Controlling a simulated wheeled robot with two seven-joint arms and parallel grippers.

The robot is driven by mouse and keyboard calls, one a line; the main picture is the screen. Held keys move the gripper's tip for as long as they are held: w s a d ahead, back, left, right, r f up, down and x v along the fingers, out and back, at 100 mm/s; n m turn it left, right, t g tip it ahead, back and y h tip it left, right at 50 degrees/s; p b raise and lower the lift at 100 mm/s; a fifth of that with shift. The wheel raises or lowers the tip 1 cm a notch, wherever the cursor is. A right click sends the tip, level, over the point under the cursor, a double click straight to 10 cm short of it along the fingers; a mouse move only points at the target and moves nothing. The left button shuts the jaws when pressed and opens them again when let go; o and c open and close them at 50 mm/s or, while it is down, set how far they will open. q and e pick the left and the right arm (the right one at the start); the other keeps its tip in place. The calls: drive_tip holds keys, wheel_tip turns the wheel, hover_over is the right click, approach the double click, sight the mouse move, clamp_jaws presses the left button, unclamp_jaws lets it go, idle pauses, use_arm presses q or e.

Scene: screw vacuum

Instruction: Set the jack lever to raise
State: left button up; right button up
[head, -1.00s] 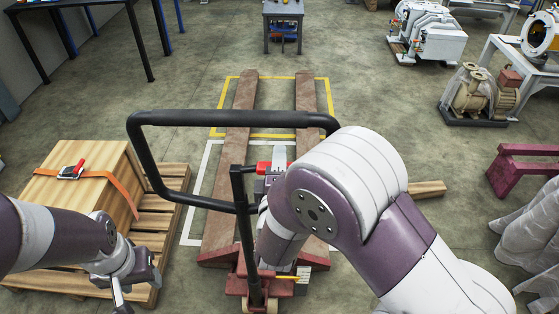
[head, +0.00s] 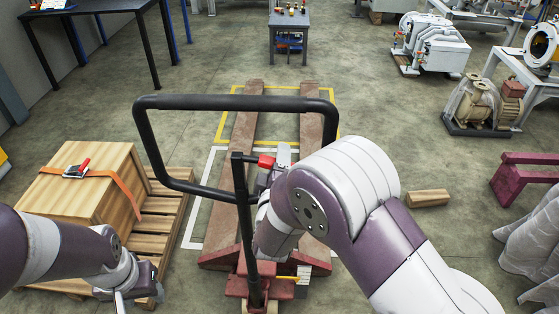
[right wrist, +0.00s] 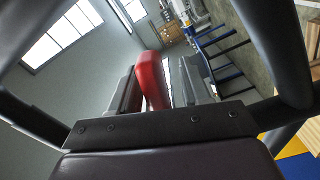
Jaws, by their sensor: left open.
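The pallet jack has red forks (head: 242,130), an upright black shaft (head: 245,225) and a black loop handle (head: 235,102). Its red lever (head: 266,161) is beside the shaft's top, inside the loop. My right gripper (head: 283,158) is at the lever, its fingers partly hidden by my right arm. In the right wrist view the red lever (right wrist: 151,78) stands between the two separated grey fingers of my right gripper (right wrist: 157,88). It is close to the left finger, with a gap on the right; contact is unclear. My left gripper (head: 122,297) is open and empty, low on the left.
A strapped wooden crate (head: 84,185) sits on a pallet (head: 160,225) at left, near my left arm. A wood block (head: 428,198) lies right of the jack. A maroon stand (head: 525,172) is farther right. The floor behind the forks is clear up to a small table (head: 289,22).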

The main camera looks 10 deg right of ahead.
drive_tip(key=v, duration=1.2)
drive_tip(key=shift+s+b, duration=0.3)
drive_tip(key=shift+b, duration=0.1)
drive_tip(key=shift+a, duration=0.1)
drive_tip(key=s+a+f+m+g+y, duration=0.55)
drive_tip(key=a+f+g+y, duration=0.25)
drive_tip(key=f+g, duration=0.35)
drive_tip(key=s+d+r+m+g+h+p, duration=0.1)
drive_tip(key=d+r+m+g, duration=0.1)
drive_tip(key=d, duration=0.6)
drive_tip(key=s+d+r+m+g+h+p, duration=0.1)
drive_tip(key=s+d+r+m+g+h, duration=0.1)
drive_tip(key=d, duration=0.7)
drive_tip(key=shift+s+r+m, duration=0.2)
drive_tip(key=shift+r+m, duration=0.05)
drive_tip(key=shift+m, duration=0.4)
